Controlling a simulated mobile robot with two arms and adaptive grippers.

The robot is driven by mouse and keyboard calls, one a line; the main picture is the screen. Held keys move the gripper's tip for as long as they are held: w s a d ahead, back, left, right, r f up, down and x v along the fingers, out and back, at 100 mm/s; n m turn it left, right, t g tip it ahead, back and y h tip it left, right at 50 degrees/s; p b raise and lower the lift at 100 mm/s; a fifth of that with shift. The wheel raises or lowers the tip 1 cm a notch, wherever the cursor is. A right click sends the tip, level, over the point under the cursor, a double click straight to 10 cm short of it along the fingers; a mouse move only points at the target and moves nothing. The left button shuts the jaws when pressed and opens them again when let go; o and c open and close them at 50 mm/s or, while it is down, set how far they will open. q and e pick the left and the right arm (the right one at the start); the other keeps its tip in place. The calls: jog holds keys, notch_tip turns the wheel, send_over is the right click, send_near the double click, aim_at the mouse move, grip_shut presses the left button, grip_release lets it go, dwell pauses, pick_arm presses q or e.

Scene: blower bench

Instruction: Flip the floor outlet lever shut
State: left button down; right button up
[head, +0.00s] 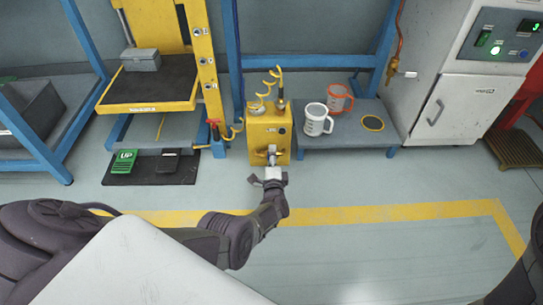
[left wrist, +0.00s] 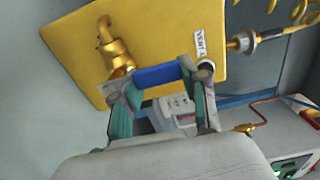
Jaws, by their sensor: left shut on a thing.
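The yellow box (head: 281,123) stands on the floor left of the low blue bench, with a brass outlet on its front. The brass outlet (left wrist: 108,47) shows clearly in the left wrist view. The blue lever (left wrist: 157,75) runs from beside the brass fitting across the space between my fingertips. My left gripper (head: 272,160) is at the front of the box; in the left wrist view its fingers (left wrist: 160,85) are shut on the blue lever. In the head view the gripper hides most of the lever. My right gripper is not in view.
A yellow coiled hose (head: 263,92) joins the box top. A white mug (head: 316,119) and an orange-rimmed jug (head: 340,99) stand on the low bench (head: 352,138). A yellow press stand (head: 150,105) is at left, a grey cabinet (head: 470,105) at right. The floor in front is clear.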

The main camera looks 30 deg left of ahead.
pick_arm(q)
jog(key=shift+w+d, duration=0.1)
jog(key=c, duration=0.6)
grip_release()
jog(key=shift+o, duration=0.2)
